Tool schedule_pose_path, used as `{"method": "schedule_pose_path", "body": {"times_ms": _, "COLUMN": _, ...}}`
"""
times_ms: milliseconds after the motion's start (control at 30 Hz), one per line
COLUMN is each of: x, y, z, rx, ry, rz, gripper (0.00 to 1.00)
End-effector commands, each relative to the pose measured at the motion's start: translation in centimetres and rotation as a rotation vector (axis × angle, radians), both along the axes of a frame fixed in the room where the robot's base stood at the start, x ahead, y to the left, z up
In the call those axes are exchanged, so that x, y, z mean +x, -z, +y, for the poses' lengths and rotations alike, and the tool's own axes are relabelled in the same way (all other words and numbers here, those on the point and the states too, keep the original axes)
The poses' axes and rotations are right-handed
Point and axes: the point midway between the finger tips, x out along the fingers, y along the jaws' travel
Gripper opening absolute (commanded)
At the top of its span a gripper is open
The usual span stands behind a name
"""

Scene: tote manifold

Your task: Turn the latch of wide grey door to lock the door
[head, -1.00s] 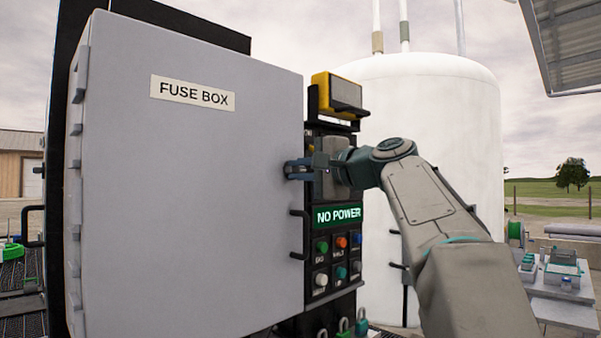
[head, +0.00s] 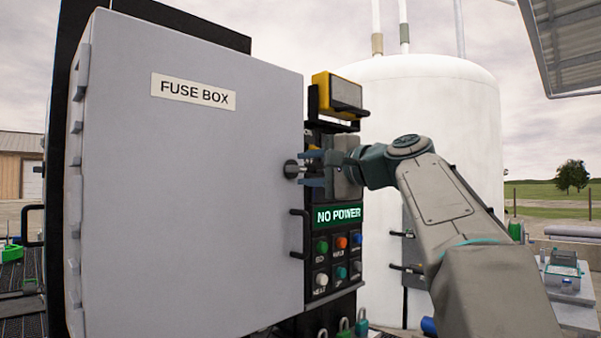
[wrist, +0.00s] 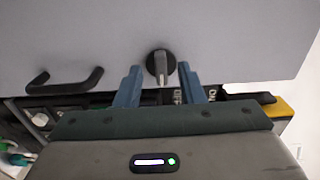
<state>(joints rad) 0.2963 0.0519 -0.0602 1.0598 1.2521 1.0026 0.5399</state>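The wide grey door (head: 200,190), labelled FUSE BOX, stands shut or nearly shut in the head view. Its dark round latch (head: 291,169) is near the right edge; in the wrist view the latch (wrist: 158,66) shows a small lever pointing toward my gripper. My gripper (head: 309,170) is just right of the latch, beside the door edge. In the wrist view my gripper (wrist: 160,84) has its two blue fingers apart, one on each side of the lever, with gaps on both sides. It holds nothing.
A black door handle (head: 300,234) sits below the latch; it also shows in the wrist view (wrist: 65,82). Behind the door edge are a NO POWER display (head: 338,215) and several buttons. A yellow-cased unit (head: 338,94) is above my gripper. A white tank (head: 440,110) stands behind.

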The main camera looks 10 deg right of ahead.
Motion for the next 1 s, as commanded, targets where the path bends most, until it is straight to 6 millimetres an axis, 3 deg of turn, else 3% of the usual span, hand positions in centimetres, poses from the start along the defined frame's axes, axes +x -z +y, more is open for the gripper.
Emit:
{"method": "schedule_pose_path", "body": {"times_ms": 300, "x": -6.3, "y": 0.1, "z": -4.0, "rx": -0.002, "ry": 0.003, "rz": -0.003, "gripper": 0.35}}
{"method": "schedule_pose_path", "body": {"times_ms": 500, "x": -8.7, "y": 0.1, "z": -5.5, "rx": -0.002, "ry": -0.001, "rz": -0.001, "gripper": 0.35}}
{"method": "schedule_pose_path", "body": {"times_ms": 1000, "x": -9.6, "y": 0.0, "z": -6.0, "rx": -0.001, "ry": -0.003, "rz": -0.001, "gripper": 0.35}}
